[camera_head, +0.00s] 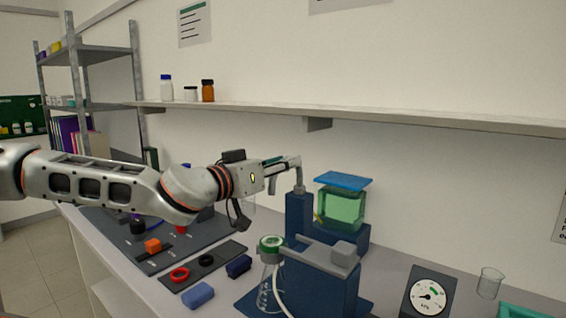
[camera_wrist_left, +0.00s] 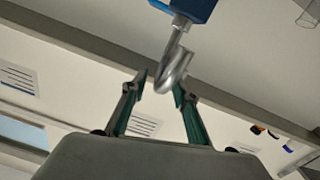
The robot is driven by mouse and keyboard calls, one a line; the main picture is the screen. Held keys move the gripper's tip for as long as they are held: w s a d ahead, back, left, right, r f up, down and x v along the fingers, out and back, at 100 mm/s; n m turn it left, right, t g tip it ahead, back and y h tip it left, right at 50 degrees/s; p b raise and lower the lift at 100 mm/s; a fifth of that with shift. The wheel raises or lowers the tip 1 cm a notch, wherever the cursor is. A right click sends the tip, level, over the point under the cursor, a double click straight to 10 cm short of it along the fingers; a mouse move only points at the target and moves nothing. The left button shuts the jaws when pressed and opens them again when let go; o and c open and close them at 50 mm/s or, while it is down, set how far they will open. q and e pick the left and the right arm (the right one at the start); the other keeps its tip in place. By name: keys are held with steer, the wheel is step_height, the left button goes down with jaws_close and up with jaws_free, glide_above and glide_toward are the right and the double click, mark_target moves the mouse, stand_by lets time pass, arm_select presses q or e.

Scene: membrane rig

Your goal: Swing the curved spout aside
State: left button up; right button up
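The curved spout (camera_head: 296,163) is a grey bent tube on top of a dark blue column (camera_head: 298,218) in the head view. In the left wrist view the spout (camera_wrist_left: 177,68) is a shiny hook hanging from a blue block (camera_wrist_left: 190,8). My left gripper (camera_head: 280,163) is at the spout, reaching in from the left. Its two green-lined fingers (camera_wrist_left: 160,88) are spread apart. The spout's bend lies between the fingertips, nearer the right-hand one in the wrist view. I cannot tell whether it touches. My right gripper is not in view.
A green-filled tank (camera_head: 342,208) with a blue lid stands right of the column. A flask with a green cap (camera_head: 271,243) and a blue block with a grey bracket (camera_head: 320,280) stand in front. A wall shelf (camera_head: 400,115) runs behind. A gauge (camera_head: 430,296) stands at the right.

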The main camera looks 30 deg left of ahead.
arm_select(q)
steer(key=shift+s, duration=0.1)
jaws_close()
